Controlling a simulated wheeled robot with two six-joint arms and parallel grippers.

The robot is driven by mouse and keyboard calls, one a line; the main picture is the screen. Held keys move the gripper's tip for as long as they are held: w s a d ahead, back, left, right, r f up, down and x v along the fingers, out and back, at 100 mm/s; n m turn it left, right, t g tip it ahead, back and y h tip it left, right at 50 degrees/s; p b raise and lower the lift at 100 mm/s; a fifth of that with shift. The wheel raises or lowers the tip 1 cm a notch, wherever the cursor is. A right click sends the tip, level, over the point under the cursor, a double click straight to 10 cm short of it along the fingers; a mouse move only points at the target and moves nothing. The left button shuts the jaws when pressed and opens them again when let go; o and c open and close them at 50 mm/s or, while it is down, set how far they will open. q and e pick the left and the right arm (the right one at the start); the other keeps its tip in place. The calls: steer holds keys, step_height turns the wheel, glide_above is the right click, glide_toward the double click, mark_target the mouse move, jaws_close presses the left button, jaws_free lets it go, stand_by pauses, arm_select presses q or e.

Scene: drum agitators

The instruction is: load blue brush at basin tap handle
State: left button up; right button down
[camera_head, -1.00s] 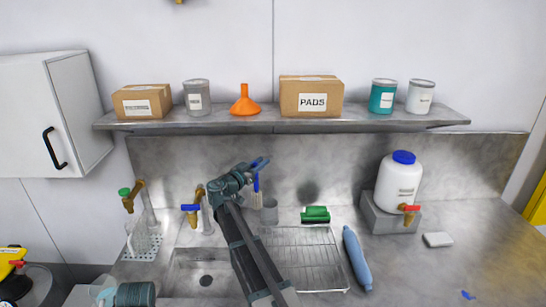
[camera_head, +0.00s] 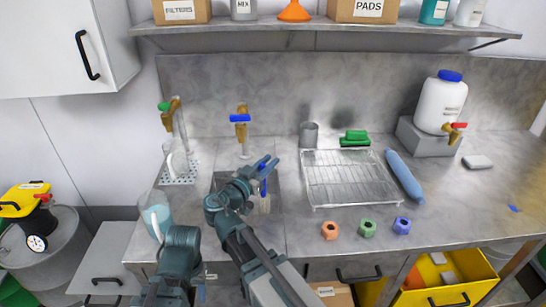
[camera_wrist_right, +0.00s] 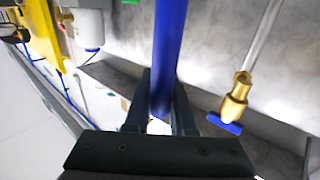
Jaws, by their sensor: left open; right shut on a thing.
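My right gripper (camera_head: 266,163) is shut on the blue brush and holds it over the sink basin (camera_head: 222,182). The brush's pale bristles (camera_head: 264,204) hang downward. In the right wrist view the blue brush handle (camera_wrist_right: 168,60) runs between the two fingers (camera_wrist_right: 160,112). The basin tap, brass with a blue handle (camera_head: 240,118), stands behind the basin, apart from the brush. In the right wrist view its blue handle (camera_wrist_right: 226,124) is to the right of the fingers. My left gripper (camera_head: 203,290) is open, low at the left; its fingers show poorly.
A green-handled tap (camera_head: 170,112) and a perforated stand (camera_head: 178,173) are at the left. Several coloured nuts (camera_head: 367,229) lie near the front edge.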

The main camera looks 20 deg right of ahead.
steer(key=shift+w, duration=0.2)
steer(key=w+a+f+b, duration=0.1)
steer(key=w+f+b, duration=0.1)
steer(key=w, duration=1.1)
steer(key=shift+w+f+b, duration=0.3)
steer(key=shift+f+b, duration=0.05)
steer(key=shift+f, duration=0.05)
steer(key=shift+s, duration=0.15)
stand_by(0.5)
steer(key=s, duration=0.7)
steer(key=shift+s+d, duration=0.3)
steer(key=shift+s, duration=0.1)
stand_by(1.4)
steer(key=s+r+p, duration=0.4)
steer(key=s, duration=0.1)
steer(key=shift+d, duration=0.15)
stand_by(0.7)
